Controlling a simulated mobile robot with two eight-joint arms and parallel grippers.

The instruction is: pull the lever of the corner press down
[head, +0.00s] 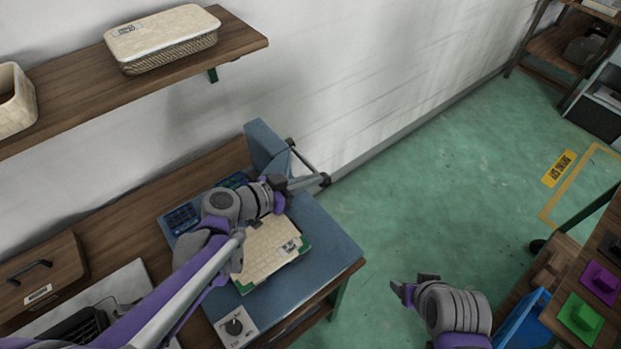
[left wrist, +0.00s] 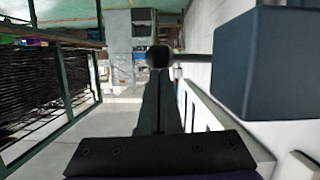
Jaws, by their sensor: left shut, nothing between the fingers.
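The corner press is a blue-grey bench unit (head: 335,245) with an upright block (head: 265,147) at its back corner; the block also fills the right of the left wrist view (left wrist: 265,65). Its lever is a thin rod (head: 304,160) slanting from the block to a dark knob (head: 325,179). In the left wrist view the knob (left wrist: 158,57) shows just beyond my fingertips. My left gripper (head: 312,182) is shut and empty, its tips close to the knob; contact cannot be told. My right gripper (head: 405,288) hangs over the floor, away from the press; its jaw opening is unclear.
A wooden shelf (head: 240,38) with a lidded basket (head: 163,45) is above. A table with coloured blocks (head: 580,318) stands at lower right. Green floor (head: 440,160) is open between.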

